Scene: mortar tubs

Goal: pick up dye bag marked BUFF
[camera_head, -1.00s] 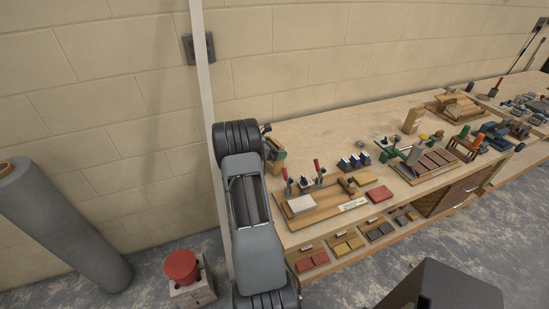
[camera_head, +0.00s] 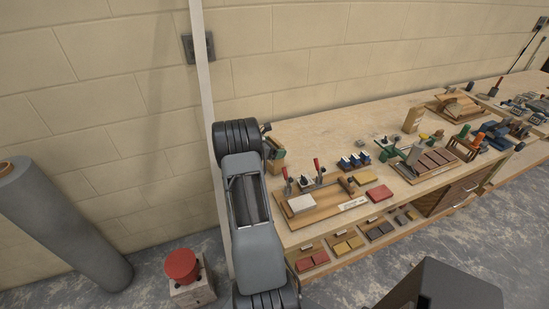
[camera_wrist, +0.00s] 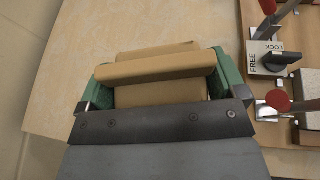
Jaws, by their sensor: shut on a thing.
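A tan paper bag (camera_wrist: 155,88) with a folded top lies between the green fingers of my gripper (camera_wrist: 163,85) in the wrist view. The gripper is shut on it, one finger at each side. No marking shows on the side facing the camera, so I cannot read BUFF. In the head view my gripper (camera_head: 276,150) is at the near left end of the bench, beside the wall, with little of the bag visible behind my arm. I cannot tell whether the bag touches the bench top.
The wooden bench (camera_head: 330,130) has a jig with red-handled clamps (camera_head: 318,168) just right of my gripper. A red block (camera_head: 379,194), a yellow block (camera_head: 367,177) and an upright tan block (camera_head: 412,120) stand farther right. The bench top along the wall is mostly clear.

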